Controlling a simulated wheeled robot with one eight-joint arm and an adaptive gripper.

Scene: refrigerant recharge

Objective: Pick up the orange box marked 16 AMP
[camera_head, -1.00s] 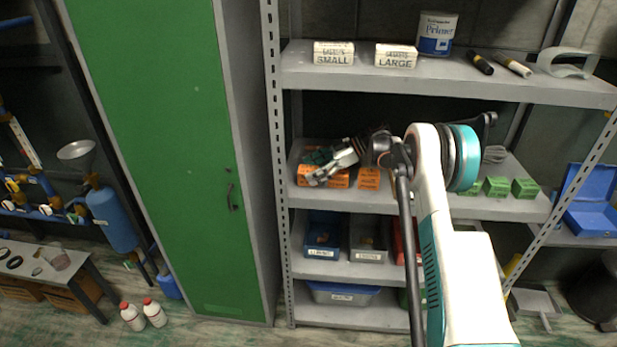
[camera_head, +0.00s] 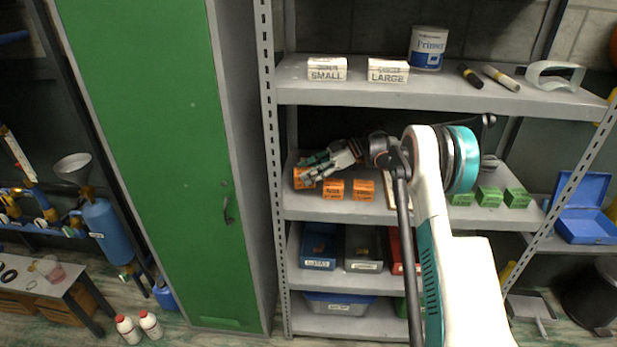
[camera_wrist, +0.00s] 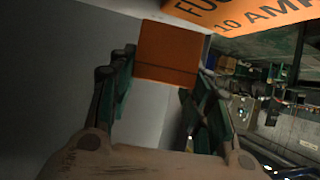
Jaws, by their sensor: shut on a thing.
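My gripper (camera_head: 312,169) is shut on an orange box (camera_head: 302,179) at the left end of the middle shelf (camera_head: 420,212). In the wrist view the held box (camera_wrist: 166,54) sits between the two fingers, with a plain face toward the camera and no lettering readable. In the head view it looks tilted and a little higher than its neighbours; I cannot tell whether it clears the shelf. Two more orange boxes, one (camera_head: 333,189) and another (camera_head: 363,190), stand to its right, their labels too small to read. An orange box marked 10 AMP (camera_wrist: 245,14) shows at top right in the wrist view.
The upper shelf (camera_head: 440,93) is above my gripper. The left shelf post (camera_head: 268,150) and green locker (camera_head: 150,150) are close on the left. Green boxes, one being (camera_head: 489,196), stand at right on the middle shelf. Blue (camera_head: 319,246) and grey bins (camera_head: 363,248) are below.

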